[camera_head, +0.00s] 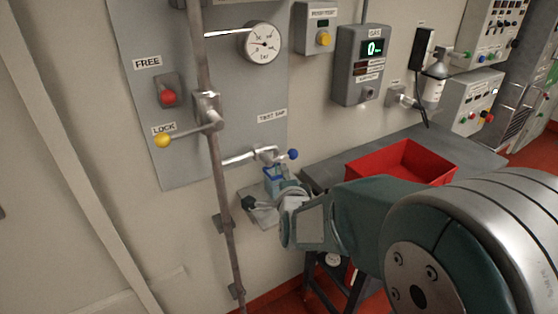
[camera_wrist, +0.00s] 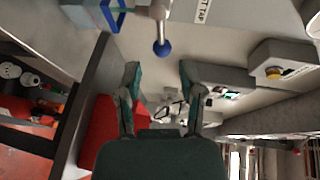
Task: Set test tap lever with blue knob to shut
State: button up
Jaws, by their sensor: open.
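The test tap (camera_head: 265,154) is on the grey wall panel, at the end of a short pipe below a label reading roughly "TEST TAP". Its short lever ends in a blue knob (camera_head: 293,154) and points right, roughly level, in the head view. In the wrist view the blue knob (camera_wrist: 161,47) hangs at the top centre, just beyond and between the fingertips, with a pale stem above it. My gripper (camera_wrist: 158,72) is open and empty. I cannot tell any contact with the knob.
A blue-edged object (camera_head: 273,180) sits just under the tap, close to my gripper. A vertical pipe with a yellow-knobbed lever (camera_head: 163,140) stands left. A red tray (camera_head: 400,147) rests on the bench at right. A gas display (camera_head: 362,65) hangs above.

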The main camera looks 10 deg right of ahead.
aim_at(278, 160)
jog(key=w, duration=0.3)
jog(key=w+f, duration=0.1)
jog(key=w, duration=0.2)
jog(key=w+f, duration=0.1)
jog(key=w, duration=0.3)
jog(key=shift+w+d, duration=0.1)
jog(key=shift+d, duration=0.25)
grip_shut()
